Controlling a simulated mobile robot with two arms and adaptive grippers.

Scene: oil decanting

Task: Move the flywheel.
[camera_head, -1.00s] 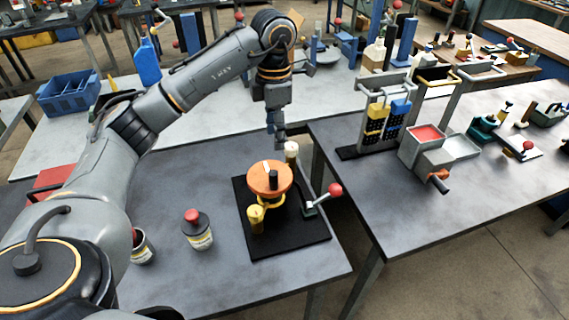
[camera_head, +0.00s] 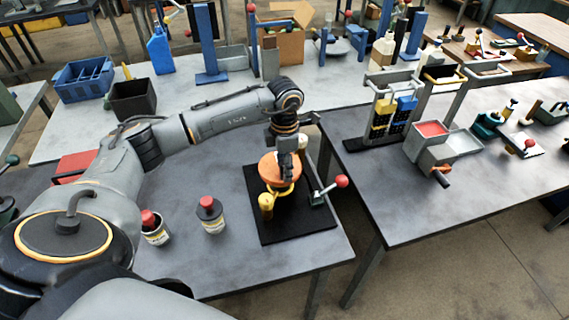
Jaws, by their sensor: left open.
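The flywheel is an orange disc (camera_head: 268,170) on a black base plate (camera_head: 291,228) on the near grey table. A yellow cylinder (camera_head: 266,203) stands at its near left. A lever with a red ball knob (camera_head: 341,181) sticks out at its right. My left gripper (camera_head: 286,178) points down at the flywheel's right part, over its dark upright handle. The gripper is open, and it hides the handle and part of the disc. I cannot tell if the fingers touch the handle. My right gripper is out of view.
Two red-capped bottles, one at the left (camera_head: 154,228) and one at the right (camera_head: 210,214), stand left of the plate. The right table (camera_head: 420,225) holds a rack and a metal box with red and grey trays (camera_head: 432,130). The near table's front right is clear.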

